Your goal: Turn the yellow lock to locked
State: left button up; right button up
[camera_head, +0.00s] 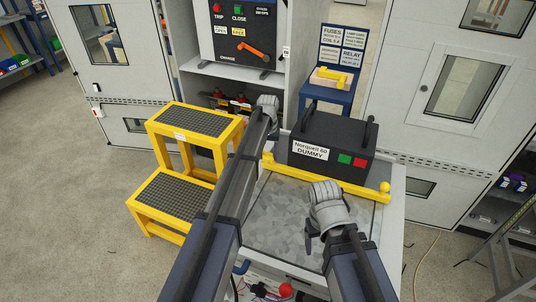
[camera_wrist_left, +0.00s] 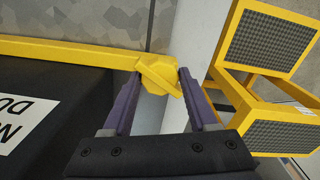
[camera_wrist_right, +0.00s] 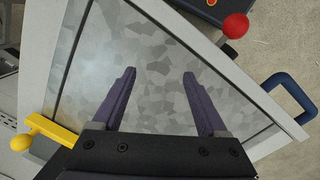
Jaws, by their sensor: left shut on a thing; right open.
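A yellow bar (camera_head: 325,180) lies across the cart top in front of the black dummy unit (camera_head: 322,150). It has a round yellow knob (camera_head: 385,187) at its right end and an upright yellow end piece (camera_head: 267,158) at its left. In the left wrist view, my left gripper (camera_wrist_left: 160,78) is shut on the faceted yellow end piece (camera_wrist_left: 156,70), with one finger on each side. My left arm partly hides this place in the head view. My right gripper (camera_wrist_right: 160,76) is open and empty above the grey cart top. Any lock marking is not readable.
The cart top (camera_head: 290,225) is otherwise bare. A yellow two-step stool (camera_head: 170,190) stands left of the cart. Behind are an open cabinet with a breaker panel (camera_head: 240,35) and a blue stand (camera_head: 335,95). A red ball knob (camera_wrist_right: 236,25) shows near the cart's edge.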

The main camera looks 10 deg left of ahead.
aim_at(268, 155)
pick_arm(q)
jog(key=m, duration=1.1)
jog(key=shift+m, duration=0.5)
dwell(0.3)
jog(key=o, duration=1.4)
notch_tip(268, 155, up, 8)
jog(key=p, duration=0.8)
jog(key=shift+f, duration=0.1)
pick_arm(e)
notch_tip(268, 155, up, 8)
